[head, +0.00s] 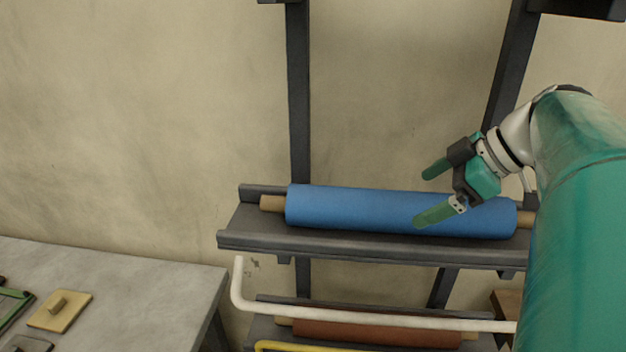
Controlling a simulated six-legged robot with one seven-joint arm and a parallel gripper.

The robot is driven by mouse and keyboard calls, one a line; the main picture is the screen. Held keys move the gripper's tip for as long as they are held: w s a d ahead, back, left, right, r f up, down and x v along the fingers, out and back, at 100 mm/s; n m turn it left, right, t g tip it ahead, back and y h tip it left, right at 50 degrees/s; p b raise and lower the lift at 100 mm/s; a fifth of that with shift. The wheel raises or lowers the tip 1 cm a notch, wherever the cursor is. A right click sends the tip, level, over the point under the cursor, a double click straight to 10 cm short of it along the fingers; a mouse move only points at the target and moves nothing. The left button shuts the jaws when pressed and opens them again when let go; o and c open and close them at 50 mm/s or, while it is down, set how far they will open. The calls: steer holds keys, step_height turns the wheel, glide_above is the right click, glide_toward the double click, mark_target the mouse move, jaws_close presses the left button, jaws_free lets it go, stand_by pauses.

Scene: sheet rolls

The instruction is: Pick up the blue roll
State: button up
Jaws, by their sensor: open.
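The blue roll (350,209) lies lengthwise on the upper dark shelf (360,247) of a rack, with a tan core end showing on each side. My gripper (428,196) is at the right half of the roll, its two green fingers spread apart and pointing left. The lower finger overlaps the roll in the picture; the upper finger shows against the wall above it. Nothing is between the fingers. I cannot tell whether a finger touches the roll.
A lower shelf holds a brown-red roll (370,332). A white bent bar (370,318) and a yellow bar (300,347) run in front of it. Dark uprights (298,100) stand behind. A grey table (150,290) with a wooden block (60,311) is at lower left.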

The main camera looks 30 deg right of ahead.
mark_target(416, 197)
steer(key=x, duration=0.5)
steer(key=shift+w+f, duration=0.2)
steer(key=shift+w, duration=0.1)
steer(key=c, duration=1.6)
steer(key=shift+d+r, duration=0.1)
steer(key=shift+r, duration=0.05)
steer(key=shift+c, duration=1.1)
steer(key=shift+r, duration=0.1)
